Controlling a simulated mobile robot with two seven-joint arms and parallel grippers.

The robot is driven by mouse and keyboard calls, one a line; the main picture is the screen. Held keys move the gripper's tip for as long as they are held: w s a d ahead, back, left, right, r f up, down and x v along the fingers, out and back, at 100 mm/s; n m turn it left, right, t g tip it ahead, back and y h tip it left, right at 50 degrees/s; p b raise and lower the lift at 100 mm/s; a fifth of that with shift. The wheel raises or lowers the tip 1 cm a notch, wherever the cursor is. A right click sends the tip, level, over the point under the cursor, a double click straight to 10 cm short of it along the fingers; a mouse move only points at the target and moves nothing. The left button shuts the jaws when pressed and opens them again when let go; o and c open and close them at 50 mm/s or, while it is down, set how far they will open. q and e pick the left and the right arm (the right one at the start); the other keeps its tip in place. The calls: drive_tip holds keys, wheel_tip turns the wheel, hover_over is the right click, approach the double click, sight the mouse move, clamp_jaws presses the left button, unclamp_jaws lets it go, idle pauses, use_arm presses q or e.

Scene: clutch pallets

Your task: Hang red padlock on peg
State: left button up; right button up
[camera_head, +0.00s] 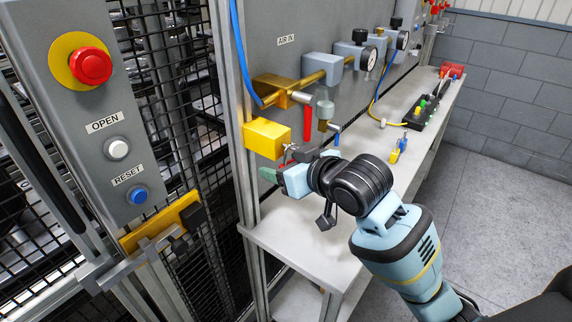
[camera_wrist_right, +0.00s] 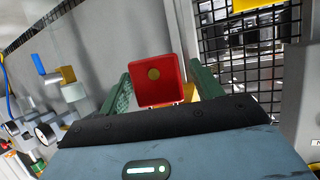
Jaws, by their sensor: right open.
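In the right wrist view a red block-shaped body with a round yellow spot, which looks like the red padlock (camera_wrist_right: 160,82), sits between the two green fingers of my right gripper (camera_wrist_right: 166,76). The fingers are apart, with a gap visible on its right side. In the head view my right gripper (camera_head: 279,168) is just below a yellow block (camera_head: 267,138) on the frame post. Only a trace of red shows by the fingers there, so the padlock is mostly hidden. I cannot make out the peg or whether the shackle is on it. My left gripper is out of view.
A brass valve with a red handle (camera_head: 307,123) and air fittings are close above my right gripper. The grey bench (camera_head: 300,231) lies below, with small yellow and blue items (camera_head: 398,149) on it. A button panel (camera_head: 100,115) and mesh door are at left.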

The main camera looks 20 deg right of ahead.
drive_tip(key=v, duration=0.8)
idle(0.4)
